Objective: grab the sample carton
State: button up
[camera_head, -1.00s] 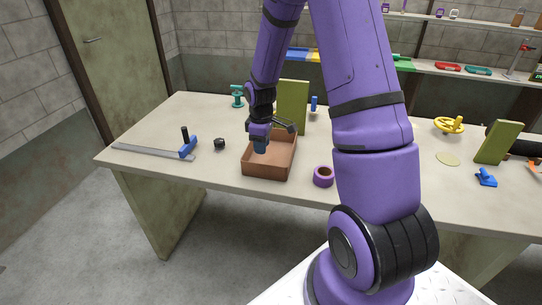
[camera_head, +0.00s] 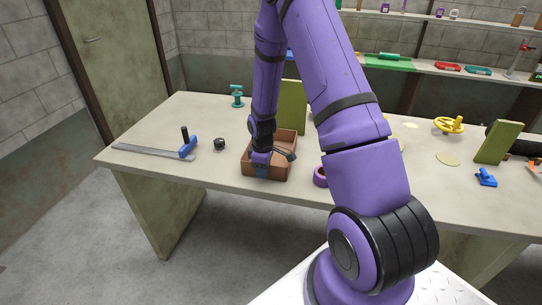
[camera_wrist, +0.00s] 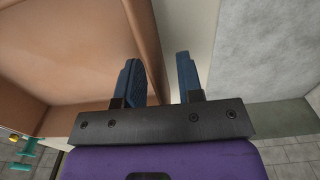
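The sample carton seems to be the open-topped brown box (camera_head: 280,172) on the workbench in the head view. My gripper (camera_head: 261,172) is at its front wall, pointing down. In the wrist view, the box wall (camera_wrist: 146,35) runs between the two blue fingers of my gripper (camera_wrist: 160,75). The left finger is on the inner side of the wall and the right finger on the outer side. The fingers are apart, with gaps showing beside the wall. The lowest part of the wall is hidden behind the gripper body.
A purple ring (camera_head: 320,176) lies close to the right of the box. A green upright panel (camera_head: 293,105) stands behind it. A black tape measure-like item (camera_head: 219,144) and a blue-handled clamp (camera_head: 187,148) lie left. The bench front edge is near the box.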

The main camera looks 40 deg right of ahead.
jog(key=shift+f, duration=0.1)
grip_shut()
dwell(0.3)
